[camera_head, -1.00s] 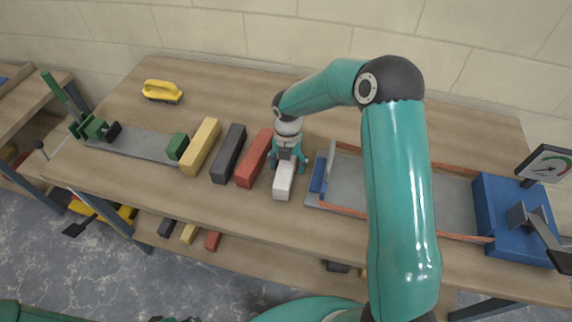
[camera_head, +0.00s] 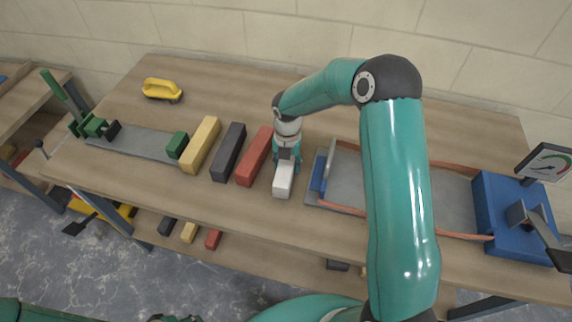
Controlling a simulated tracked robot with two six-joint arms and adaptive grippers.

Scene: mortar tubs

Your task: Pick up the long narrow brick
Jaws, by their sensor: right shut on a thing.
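Several bricks lie side by side on the wooden bench: a yellow brick (camera_head: 201,146), a black brick (camera_head: 228,153), a red brick (camera_head: 254,157) and a pale grey-white brick (camera_head: 283,182). My right gripper (camera_head: 287,160) points down over the pale brick and is shut on it. It hides the brick's far part, so I cannot tell its full length. The pale brick appears to rest on the bench. Of my left arm only a little shows at the bottom edge; dark parts there (camera_head: 176,318) may be its gripper, state unclear.
A grey plate with a blue block (camera_head: 513,220) and orange bands lies right of the pale brick, partly behind my right arm. A green clamp (camera_head: 95,127) on a grey strip is at left. A yellow-handled brush (camera_head: 162,90) lies at the back left. More bricks lie on the shelf below.

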